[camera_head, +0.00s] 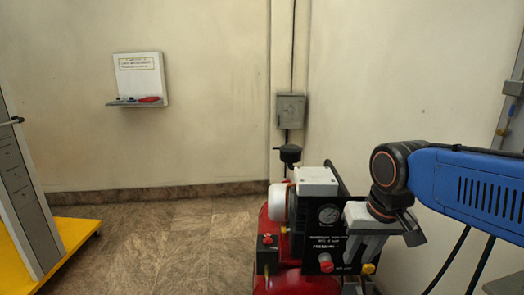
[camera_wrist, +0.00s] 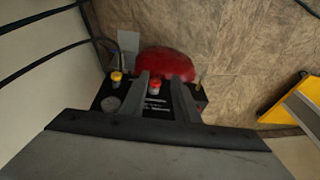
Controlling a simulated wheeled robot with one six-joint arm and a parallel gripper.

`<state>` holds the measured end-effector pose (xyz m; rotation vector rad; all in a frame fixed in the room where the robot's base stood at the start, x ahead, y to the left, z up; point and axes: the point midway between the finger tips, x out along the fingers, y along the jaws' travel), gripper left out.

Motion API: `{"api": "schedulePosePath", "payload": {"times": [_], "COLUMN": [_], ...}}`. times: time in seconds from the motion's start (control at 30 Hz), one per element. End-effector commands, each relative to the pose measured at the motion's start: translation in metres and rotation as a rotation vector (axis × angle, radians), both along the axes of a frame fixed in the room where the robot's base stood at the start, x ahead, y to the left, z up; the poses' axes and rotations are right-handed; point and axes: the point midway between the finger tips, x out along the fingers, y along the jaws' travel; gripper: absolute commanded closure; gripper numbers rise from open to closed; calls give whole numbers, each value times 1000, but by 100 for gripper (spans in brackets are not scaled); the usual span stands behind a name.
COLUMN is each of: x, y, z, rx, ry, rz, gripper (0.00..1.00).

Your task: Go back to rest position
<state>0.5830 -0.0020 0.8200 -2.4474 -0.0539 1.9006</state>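My gripper (camera_head: 362,255) hangs at the end of my blue arm at the right of the head view, beside the black panel (camera_head: 327,238) of the oxygen trainer. In the wrist view my gripper (camera_wrist: 160,78) shows two grey fingers spread apart with nothing held between them. A red knob (camera_wrist: 155,83) on the panel appears in the gap, beyond the fingers. The same red knob (camera_head: 326,267) is left of the fingers in the head view. A yellow knob (camera_wrist: 116,76) and a round gauge (camera_head: 328,213) are also on the panel. I cannot tell whether the fingers touch the trainer.
A red tank (camera_wrist: 165,62) sits under the panel. A white cylinder (camera_head: 278,201) is at its left. A grey box (camera_head: 291,111) and a whiteboard shelf (camera_head: 138,102) are on the wall. A yellow platform (camera_head: 72,240) stands at left. The tiled floor between is clear.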

Motion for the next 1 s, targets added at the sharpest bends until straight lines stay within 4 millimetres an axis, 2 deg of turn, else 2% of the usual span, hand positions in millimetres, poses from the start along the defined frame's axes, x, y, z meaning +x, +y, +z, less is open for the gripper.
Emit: {"api": "schedulePosePath", "payload": {"times": [0.03, 0.2, 0.43, 0.6, 1.0], "x": [-13, -48, -83, -92, -93], "y": [-11, -40, -63, -68, -68], "z": [-5, -24, -49, -57, -58], "rx": [-2, -18, -45, -55, -56], "ry": [-21, -84, -145, -163, -164], "rz": [-6, -6, -6, -4, -3], "gripper": [72, 72, 72, 72, 72]}}
